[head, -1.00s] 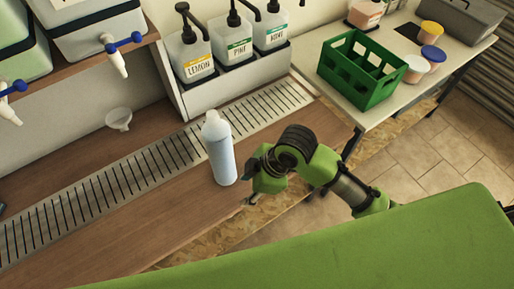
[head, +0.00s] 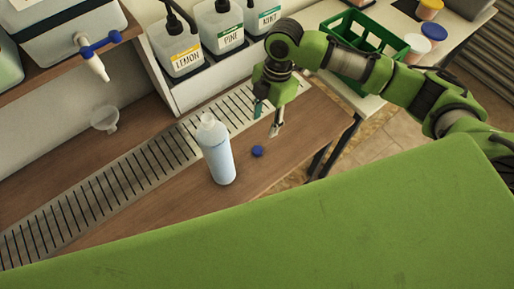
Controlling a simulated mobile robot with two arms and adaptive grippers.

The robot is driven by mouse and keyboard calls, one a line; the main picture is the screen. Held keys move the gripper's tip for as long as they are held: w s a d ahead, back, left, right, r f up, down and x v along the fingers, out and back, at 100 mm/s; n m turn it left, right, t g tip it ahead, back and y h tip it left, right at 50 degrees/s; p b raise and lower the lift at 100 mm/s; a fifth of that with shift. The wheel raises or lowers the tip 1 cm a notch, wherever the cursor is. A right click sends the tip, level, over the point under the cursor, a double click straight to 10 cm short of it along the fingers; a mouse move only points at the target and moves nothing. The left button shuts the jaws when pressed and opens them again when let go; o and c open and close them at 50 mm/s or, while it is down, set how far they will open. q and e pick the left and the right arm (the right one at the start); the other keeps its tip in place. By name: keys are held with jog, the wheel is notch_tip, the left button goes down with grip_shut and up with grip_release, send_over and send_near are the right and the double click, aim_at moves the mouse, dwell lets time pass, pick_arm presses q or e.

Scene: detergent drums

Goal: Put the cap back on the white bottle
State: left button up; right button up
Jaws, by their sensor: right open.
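The white bottle (head: 218,155), pale and bluish in its body, stands upright on the wooden counter at the front edge of the drain grate. Its neck shows no blue cap. A small blue cap (head: 257,151) lies on the counter just right of the bottle, apart from it. My right gripper (head: 266,119) points down above the counter, behind and slightly right of the cap. Its fingers are apart with nothing between them. My left gripper is not in view.
Pump jugs labelled LEMON (head: 180,53), PINE (head: 222,30) and MINT stand in a rack behind. A drum with a blue-handled tap (head: 95,52) is at upper left. A green crate (head: 352,70) stands behind my right arm. The counter (head: 190,205) is clear left of the bottle.

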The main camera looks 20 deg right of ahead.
jog(key=f, duration=0.1)
send_over(258, 150)
jog(key=d, duration=0.1)
jog(key=f, duration=0.5)
jog(key=f+p, duration=0.1)
jog(key=f, duration=0.1)
jog(key=shift+w+f, duration=0.25)
jog(key=shift+f, duration=0.05)
jog(key=shift+f, duration=0.3)
jog(key=f, duration=0.2)
jog(key=a+f+p, duration=0.1)
jog(key=f, duration=0.1)
jog(key=shift+s+f, duration=0.15)
jog(key=shift+f, duration=0.1)
jog(key=c, duration=0.8)
